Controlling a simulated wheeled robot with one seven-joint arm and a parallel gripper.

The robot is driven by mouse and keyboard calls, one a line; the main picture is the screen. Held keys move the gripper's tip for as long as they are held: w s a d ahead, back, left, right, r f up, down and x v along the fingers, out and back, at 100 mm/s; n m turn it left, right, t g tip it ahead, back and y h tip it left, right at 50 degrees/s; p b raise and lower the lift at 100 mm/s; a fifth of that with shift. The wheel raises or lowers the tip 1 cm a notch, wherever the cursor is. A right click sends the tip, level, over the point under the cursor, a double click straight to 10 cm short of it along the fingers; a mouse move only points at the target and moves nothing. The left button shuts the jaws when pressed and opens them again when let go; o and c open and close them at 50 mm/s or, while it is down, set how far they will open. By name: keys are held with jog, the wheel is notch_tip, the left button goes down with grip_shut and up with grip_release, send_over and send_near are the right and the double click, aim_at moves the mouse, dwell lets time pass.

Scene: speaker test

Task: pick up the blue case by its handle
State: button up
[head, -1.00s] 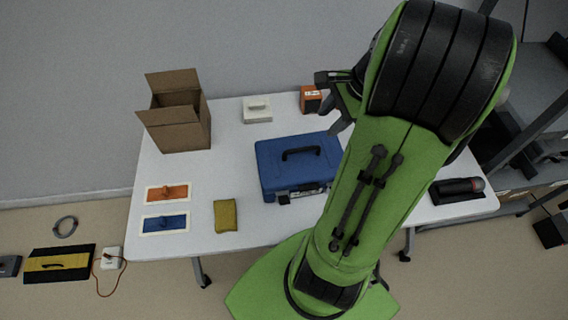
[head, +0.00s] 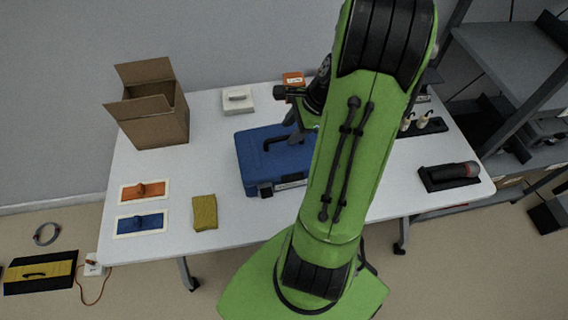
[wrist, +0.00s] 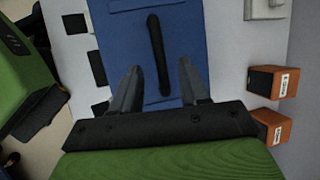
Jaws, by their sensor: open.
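The blue case (head: 262,163) lies flat on the white table, partly hidden behind my green arm in the head view. Its black handle (head: 284,141) is on the top face. In the wrist view the blue case (wrist: 198,38) fills the upper middle, and the black handle (wrist: 158,55) runs nearly upright in the picture. My gripper (wrist: 160,75) is open and empty, with one finger on each side of the handle's near end in the wrist view. I cannot tell how far above the handle the fingers are. In the head view the gripper (head: 290,120) is partly hidden.
A cardboard box (head: 160,120) stands at the table's left back. A white case (head: 238,100) and orange boxes (head: 293,79) are behind the blue case. A grey shelf (head: 515,65) stands at the right.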

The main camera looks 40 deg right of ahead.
aim_at(286, 136)
jog(key=x, duration=0.3)
jog(key=shift+w+f+b, duration=0.1)
jog(key=shift+f+b, duration=0.2)
jog(key=shift+b, duration=0.1)
jog(key=shift+r, duration=0.1)
grip_shut()
dwell(0.9)
